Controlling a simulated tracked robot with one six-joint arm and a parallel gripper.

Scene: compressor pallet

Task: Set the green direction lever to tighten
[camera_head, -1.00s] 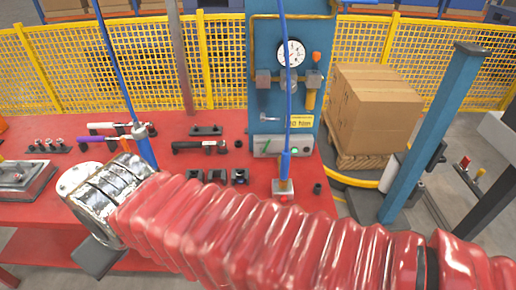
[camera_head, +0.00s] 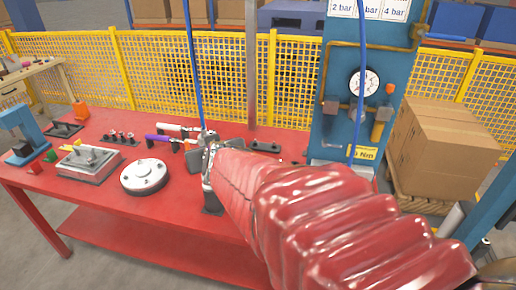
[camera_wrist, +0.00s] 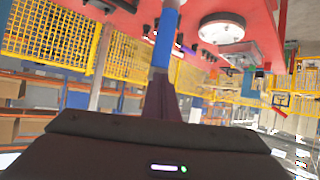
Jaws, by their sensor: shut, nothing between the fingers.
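I cannot make out the green direction lever in either view. My arm covers the middle of the red bench. My gripper (camera_wrist: 161,82) is shut and empty in the wrist view, its dark fingers together. A blue cylinder (camera_wrist: 165,38) shows just past the fingertips there; I cannot tell whether they touch it. In the head view the fingertips are not clear; the wrist end is over the bench beside a hanging blue hose (camera_head: 190,70).
The red bench (camera_head: 105,205) carries a round metal flange (camera_head: 144,176), a grey box-like part (camera_head: 90,162) and a purple-handled tool (camera_head: 160,138). A blue panel with a gauge (camera_head: 364,83) stands behind. Cardboard boxes (camera_head: 440,145) are at right, yellow fencing (camera_head: 150,75) behind.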

